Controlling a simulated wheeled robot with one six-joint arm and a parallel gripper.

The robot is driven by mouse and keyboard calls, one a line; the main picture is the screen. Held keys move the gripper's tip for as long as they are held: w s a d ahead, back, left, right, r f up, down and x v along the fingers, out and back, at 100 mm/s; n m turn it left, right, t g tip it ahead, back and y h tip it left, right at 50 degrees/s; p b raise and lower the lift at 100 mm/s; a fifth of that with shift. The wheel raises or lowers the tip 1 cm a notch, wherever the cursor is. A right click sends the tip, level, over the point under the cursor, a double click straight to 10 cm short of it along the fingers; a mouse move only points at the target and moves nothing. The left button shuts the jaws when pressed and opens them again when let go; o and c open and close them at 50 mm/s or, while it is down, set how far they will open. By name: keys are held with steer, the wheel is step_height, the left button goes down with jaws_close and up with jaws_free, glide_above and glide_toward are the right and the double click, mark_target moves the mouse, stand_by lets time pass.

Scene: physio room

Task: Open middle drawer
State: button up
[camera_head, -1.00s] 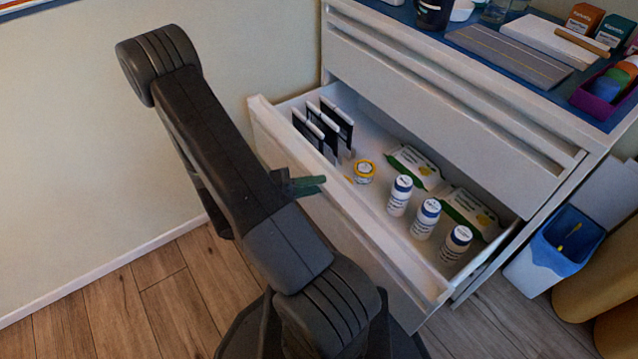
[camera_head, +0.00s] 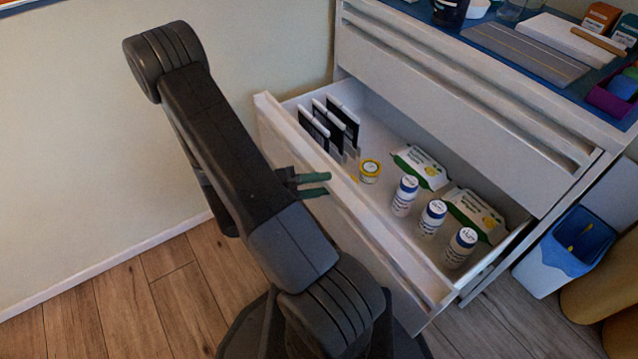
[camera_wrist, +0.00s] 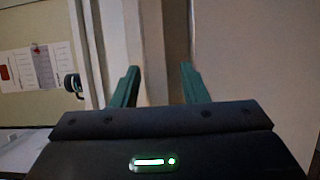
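The middle drawer (camera_head: 372,228) of the white cabinet is pulled well out, and its inside shows from above. It holds dark upright packets (camera_head: 328,124), a yellow-lidded tub (camera_head: 369,171), several white bottles with blue caps and two green-and-white packs (camera_head: 421,167). My gripper (camera_head: 330,184) has green fingers set apart, close to the outer side of the drawer front, near its left part. In the wrist view the two fingers (camera_wrist: 158,86) are spread with a gap and nothing between them. Whether a fingertip touches the drawer front cannot be told.
A closed drawer (camera_head: 450,100) sits above the open one. The cabinet's blue top (camera_head: 480,22) carries boards, boxes and a purple tray (camera_head: 610,100). A blue-and-white bin (camera_head: 565,250) stands on the right. Wooden floor (camera_head: 120,310) is clear at left.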

steer(key=p+v, duration=0.3)
steer(key=v, duration=1)
steer(key=shift+s+a, duration=0.2)
steer(key=shift+a, duration=0.15)
steer(key=shift+d, duration=0.1)
steer(key=b+x, duration=0.3)
steer(key=x, duration=1)
steer(key=shift+w+d+r, duration=0.1)
steer(key=shift+w+d, duration=0.15)
steer(key=shift+s, duration=0.1)
